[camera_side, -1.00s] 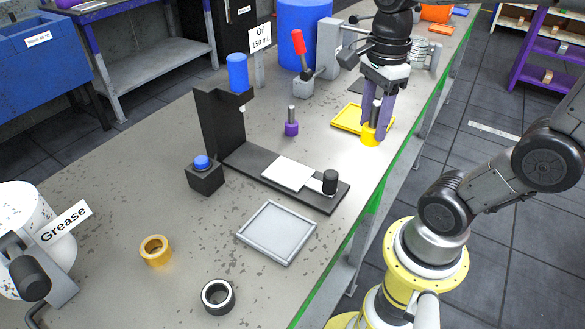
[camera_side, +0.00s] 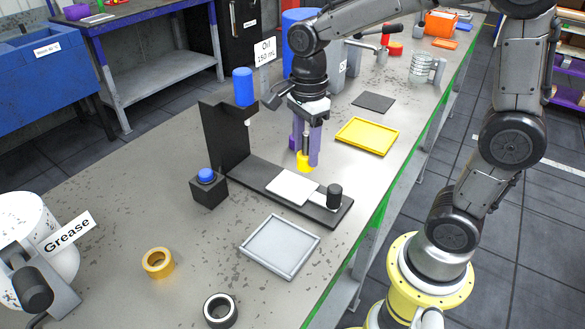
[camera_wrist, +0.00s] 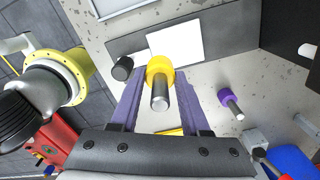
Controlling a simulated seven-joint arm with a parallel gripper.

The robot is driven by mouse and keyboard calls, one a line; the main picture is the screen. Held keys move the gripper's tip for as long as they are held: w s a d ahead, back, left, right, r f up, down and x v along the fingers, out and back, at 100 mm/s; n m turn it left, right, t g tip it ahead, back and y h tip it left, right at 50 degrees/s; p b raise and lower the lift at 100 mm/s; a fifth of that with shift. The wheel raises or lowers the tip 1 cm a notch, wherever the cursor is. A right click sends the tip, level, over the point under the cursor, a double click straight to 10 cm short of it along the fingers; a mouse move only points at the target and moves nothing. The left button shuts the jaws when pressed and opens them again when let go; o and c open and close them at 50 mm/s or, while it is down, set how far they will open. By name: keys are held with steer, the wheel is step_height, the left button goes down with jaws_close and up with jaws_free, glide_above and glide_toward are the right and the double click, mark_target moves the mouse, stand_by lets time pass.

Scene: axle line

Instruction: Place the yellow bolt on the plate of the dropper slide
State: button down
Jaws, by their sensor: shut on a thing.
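The yellow bolt (camera_side: 305,161) has a yellow head and a grey shank. My gripper (camera_side: 307,152) is shut on it, with the purple fingers on either side and the yellow head pointing down. In the wrist view the bolt (camera_wrist: 159,80) sits between the fingertips. The dropper slide is a black base (camera_side: 262,182) with an upright black post (camera_side: 224,140), a white plate (camera_side: 292,187) and a black knob (camera_side: 334,196). The bolt is held above and behind the plate, apart from it as far as I can tell. The plate (camera_wrist: 176,44) looks empty in the wrist view.
A purple bolt (camera_wrist: 230,99) stands behind my gripper. A black box with a blue button (camera_side: 207,185) is left of the slide. A grey tray (camera_side: 280,245) lies in front, and an empty yellow tray (camera_side: 367,136) lies behind right. Two rings lie front left.

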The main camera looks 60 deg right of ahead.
steer(key=w+f, duration=0.2)
steer(key=f, duration=0.1)
steer(key=shift+w+f, duration=0.1)
steer(key=shift+w, duration=0.3)
steer(key=shift+w+f, duration=0.15)
steer(key=shift+f, duration=0.8)
steer(key=shift+w+f, duration=0.15)
steer(key=shift+f, duration=0.75)
steer(key=shift+f, duration=0.1)
steer(key=shift+c, duration=1.9)
jaws_free()
steer(key=shift+f, duration=0.1)
